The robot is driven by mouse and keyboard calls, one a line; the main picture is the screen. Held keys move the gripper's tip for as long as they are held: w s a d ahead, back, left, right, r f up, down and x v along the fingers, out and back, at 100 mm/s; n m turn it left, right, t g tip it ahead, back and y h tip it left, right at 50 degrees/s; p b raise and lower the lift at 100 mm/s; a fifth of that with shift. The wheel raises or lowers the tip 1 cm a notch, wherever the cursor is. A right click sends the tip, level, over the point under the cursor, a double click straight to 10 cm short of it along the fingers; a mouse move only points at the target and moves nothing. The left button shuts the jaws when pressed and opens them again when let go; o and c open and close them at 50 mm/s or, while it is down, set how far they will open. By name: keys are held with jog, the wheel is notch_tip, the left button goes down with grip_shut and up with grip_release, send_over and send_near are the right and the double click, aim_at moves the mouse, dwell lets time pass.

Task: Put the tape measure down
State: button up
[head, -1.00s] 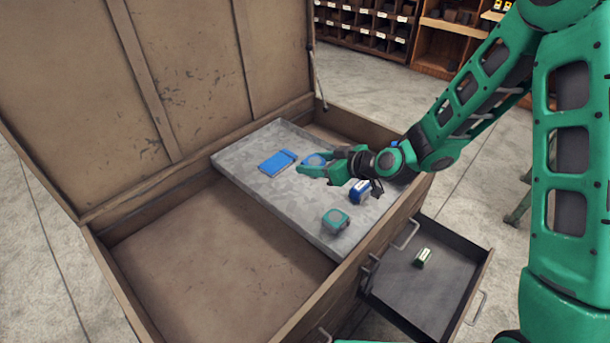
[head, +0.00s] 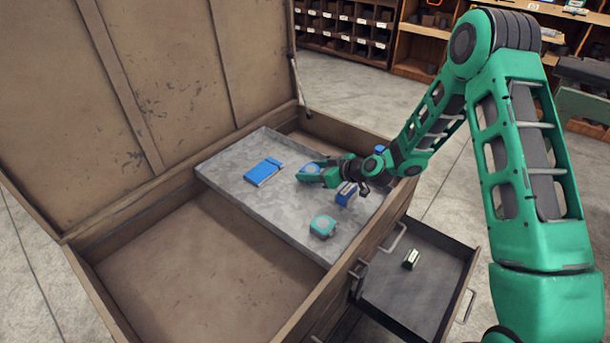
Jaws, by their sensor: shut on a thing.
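My gripper (head: 311,178) is over the far part of a grey tray (head: 225,170) in an open wooden chest. It is shut on a small rounded blue thing, which I take to be the tape measure (head: 310,167). The fingers cover part of it. It is low over the tray, but I cannot tell whether it touches the surface. A blue flat notebook-like thing (head: 263,171) lies to its left. A blue box-like thing (head: 346,194) stands close by on the right, and a teal rounded block (head: 322,227) sits nearer the tray's front edge.
The chest's left compartment (head: 190,265) is empty. Its lid (head: 150,90) stands open behind. Another blue thing (head: 380,150) shows behind my wrist. The tray's left part has bare room.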

jog(key=shift+f, duration=0.7)
jog(key=o, duration=1.2)
jog(key=shift+f, duration=0.1)
jog(key=v, duration=1.2)
